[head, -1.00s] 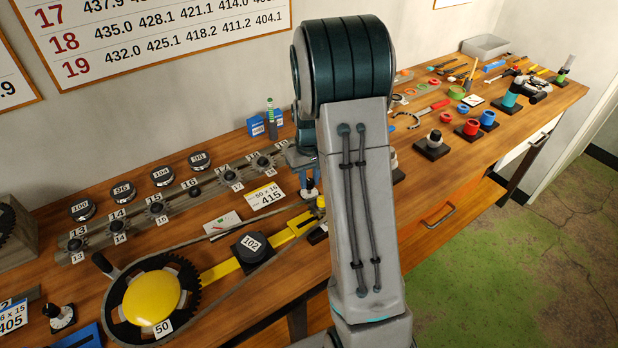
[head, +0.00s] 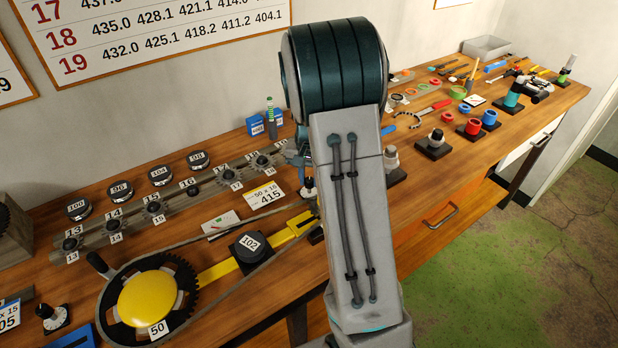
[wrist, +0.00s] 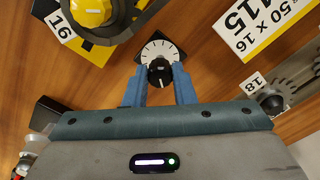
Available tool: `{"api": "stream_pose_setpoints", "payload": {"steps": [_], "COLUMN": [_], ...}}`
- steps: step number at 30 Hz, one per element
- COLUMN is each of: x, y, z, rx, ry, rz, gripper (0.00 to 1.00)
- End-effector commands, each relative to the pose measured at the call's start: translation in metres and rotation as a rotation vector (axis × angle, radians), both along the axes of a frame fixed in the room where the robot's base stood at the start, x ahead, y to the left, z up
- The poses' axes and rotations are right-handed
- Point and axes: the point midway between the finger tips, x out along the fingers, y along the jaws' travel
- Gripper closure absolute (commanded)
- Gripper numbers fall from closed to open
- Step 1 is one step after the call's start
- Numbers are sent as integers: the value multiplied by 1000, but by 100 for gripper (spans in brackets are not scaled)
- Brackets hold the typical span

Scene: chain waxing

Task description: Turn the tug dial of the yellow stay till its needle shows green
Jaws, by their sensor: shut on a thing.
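In the wrist view a black knob (wrist: 160,75) with a pale mark sits on a white dial plate (wrist: 159,49) with dark ticks. My gripper (wrist: 159,80) has its two blue fingers shut on the knob's sides. The yellow stay (head: 222,269) runs from the yellow-hubbed wheel marked 50 to the upper right.
A rack of numbered cogs (head: 155,208) lies behind. Dark knobs on blocks (head: 434,143) and coloured cups stand to the right of my arm.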

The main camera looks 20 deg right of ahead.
Motion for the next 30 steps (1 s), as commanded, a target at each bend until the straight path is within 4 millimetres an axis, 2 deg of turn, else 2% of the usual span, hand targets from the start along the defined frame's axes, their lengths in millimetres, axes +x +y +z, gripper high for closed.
{"api": "stream_pose_setpoints", "payload": {"steps": [8, 20, 21, 23, 30], "x": [0, 0, 1, 0, 0], "y": [0, 0, 0, 0, 0], "z": [1, 1, 1, 1, 0], "rx": [0, 0, 0, 0, -1], "ry": [-2, -2, -2, -2, -1], "rz": [-68, -74, -74, -74, -74], "gripper": [99, 99, 71, 55, 55]}}
